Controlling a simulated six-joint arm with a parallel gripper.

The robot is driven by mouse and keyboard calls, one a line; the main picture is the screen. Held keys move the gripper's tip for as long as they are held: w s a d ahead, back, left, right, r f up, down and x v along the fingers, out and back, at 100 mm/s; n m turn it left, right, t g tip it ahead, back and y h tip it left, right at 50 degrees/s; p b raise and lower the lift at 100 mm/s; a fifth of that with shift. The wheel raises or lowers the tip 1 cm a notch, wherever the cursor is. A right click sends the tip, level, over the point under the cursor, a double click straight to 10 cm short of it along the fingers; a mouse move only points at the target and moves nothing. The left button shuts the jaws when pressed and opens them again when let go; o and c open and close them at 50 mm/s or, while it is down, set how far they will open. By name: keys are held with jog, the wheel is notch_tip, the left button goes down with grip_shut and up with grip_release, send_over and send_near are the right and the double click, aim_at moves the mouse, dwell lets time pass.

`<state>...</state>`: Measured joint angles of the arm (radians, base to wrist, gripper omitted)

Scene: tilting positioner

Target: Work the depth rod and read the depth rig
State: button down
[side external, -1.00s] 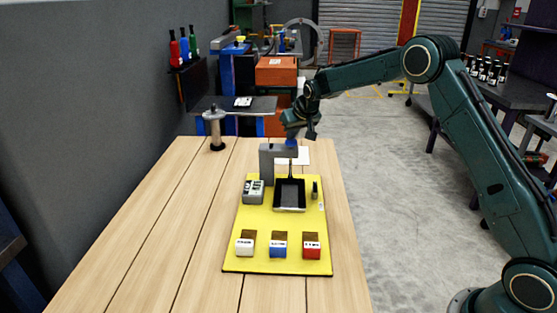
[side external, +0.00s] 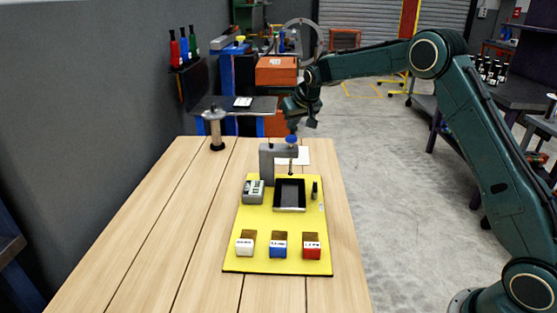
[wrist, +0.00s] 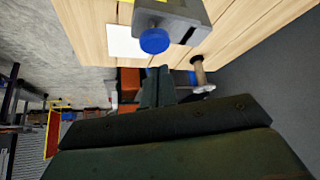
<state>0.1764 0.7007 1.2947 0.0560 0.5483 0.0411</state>
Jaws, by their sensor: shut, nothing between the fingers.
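The depth rig is a grey stand (side external: 266,163) with an arm reaching right over a dark square tray (side external: 290,195). Its thin depth rod (side external: 291,167) hangs upright below the arm, its tip above the tray. A blue knob (side external: 291,139) tops the rod, standing above the arm; the knob shows also in the wrist view (wrist: 155,40). My gripper (side external: 292,128) is shut and empty, just above the knob; its fingers (wrist: 157,76) appear apart from it in the wrist view. A grey box (side external: 253,190), its display too small to read, sits left of the tray.
A small black piece (side external: 315,188) stands right of the tray. The table's left is clear.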

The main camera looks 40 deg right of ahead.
aim_at(292, 138)
jog(key=shift+r, duration=1.7)
jog(key=shift+s+a+r, duration=0.2)
jog(key=shift+s+r, duration=0.15)
jog(key=shift+r, duration=0.05)
jog(key=s+a+r+n, duration=0.1)
jog(key=s+a+r, duration=0.25)
jog(key=s, duration=0.45)
jog(key=s+a+r+y, duration=0.1)
jog(key=s+a+r, duration=0.1)
jog(key=s+r, duration=0.35)
jog(key=s+a+r+n, duration=0.1)
jog(key=s+a+r, duration=0.15)
jog(key=s, duration=0.65)
jog(key=s+a+f, duration=0.1)
jog(key=s+f, duration=0.1)
jog(key=s, duration=0.6)
jog(key=s+a+f, duration=0.2)
jog(key=s, duration=0.6)
jog(key=s+a+f+n+g, duration=0.1)
jog(key=s+f, duration=0.1)
jog(key=s, duration=0.6)
jog(key=shift+s+a+f+y, duration=0.3)
jog(key=shift+f+y, duration=0.05)
jog(key=shift+y, duration=0.05)
